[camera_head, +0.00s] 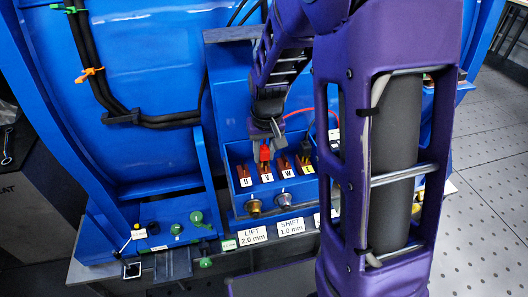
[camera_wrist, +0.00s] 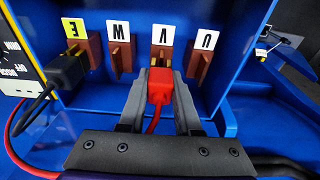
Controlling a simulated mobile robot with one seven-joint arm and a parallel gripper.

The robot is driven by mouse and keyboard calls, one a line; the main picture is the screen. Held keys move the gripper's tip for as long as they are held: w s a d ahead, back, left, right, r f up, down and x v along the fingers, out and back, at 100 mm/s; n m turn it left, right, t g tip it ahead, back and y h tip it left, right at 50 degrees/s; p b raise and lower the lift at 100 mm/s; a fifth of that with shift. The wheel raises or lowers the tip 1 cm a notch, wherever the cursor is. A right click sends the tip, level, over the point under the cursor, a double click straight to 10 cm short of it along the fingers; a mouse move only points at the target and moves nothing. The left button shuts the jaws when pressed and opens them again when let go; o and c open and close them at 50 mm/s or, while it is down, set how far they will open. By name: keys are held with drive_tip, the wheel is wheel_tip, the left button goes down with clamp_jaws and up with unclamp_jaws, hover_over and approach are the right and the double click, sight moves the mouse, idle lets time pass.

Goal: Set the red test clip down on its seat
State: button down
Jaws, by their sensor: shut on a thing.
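The red test clip (camera_wrist: 160,86) is between the fingers of my gripper (camera_wrist: 161,92), which is shut on it. A red lead runs back from it between the fingers. In the wrist view the clip's tip is at the brown post marked V (camera_wrist: 161,54); I cannot tell whether it still grips the post. In the head view the red clip (camera_head: 264,154) shows just above the V label (camera_head: 266,178), below my gripper (camera_head: 266,138). No separate seat for the clip can be made out for sure.
Brown posts marked U (camera_wrist: 198,62) and W (camera_wrist: 121,56) stand close on either side. A black clip (camera_wrist: 70,72) sits at the post marked E, beside a meter (camera_wrist: 15,60). The blue box wall (camera_wrist: 240,60) is near on the right. Brass fittings (camera_head: 253,207) project from the box front.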

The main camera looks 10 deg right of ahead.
drive_tip(key=shift+f+b, duration=0.3)
drive_tip(key=shift+f, duration=0.2)
drive_tip(key=c, duration=0.5)
unclamp_jaws()
drive_tip(key=shift+r, duration=0.1)
drive_tip(key=s+r+p, duration=0.1)
drive_tip(key=r, duration=0.4)
drive_tip(key=r+p, duration=0.1)
drive_tip(key=r, duration=0.5)
drive_tip(key=s+r+p, duration=0.1)
drive_tip(key=r, duration=0.5)
drive_tip(key=shift+s, duration=0.3)
